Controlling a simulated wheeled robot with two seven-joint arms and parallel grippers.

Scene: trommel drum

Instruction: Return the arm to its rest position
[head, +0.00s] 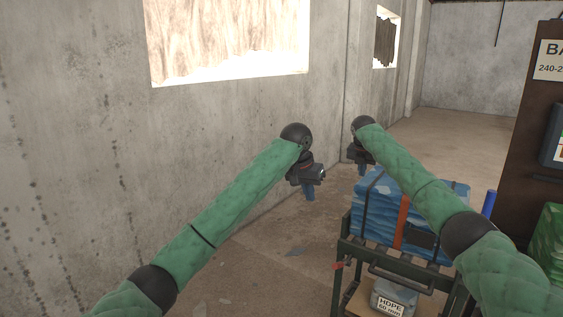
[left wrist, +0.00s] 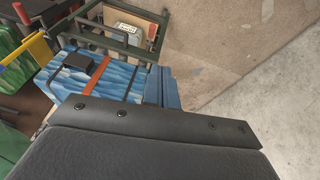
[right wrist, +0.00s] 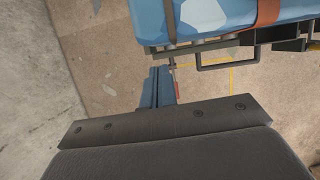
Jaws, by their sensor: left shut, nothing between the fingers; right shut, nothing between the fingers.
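My left gripper (head: 309,192) hangs at the end of the green-sleeved left arm, in front of the concrete wall, fingers pointing down. It is shut and empty. Its blue fingers also show in the left wrist view (left wrist: 162,88). My right gripper (head: 362,168) hangs at the end of the right arm, just left of the cart's blue bale in the head view. It is shut and empty, and its blue fingers show in the right wrist view (right wrist: 158,87). Both grippers appear to be clear of the cart, though the right one is close to it in the picture.
A dark metal cart (head: 397,274) carries a strapped blue bale (head: 376,217), with a labelled HDPE bundle (head: 392,299) on its lower shelf. A brown machine (head: 520,130) and green bundle (head: 549,245) stand at right. A concrete wall (head: 90,150) bounds the left. Flat scraps lie on the floor.

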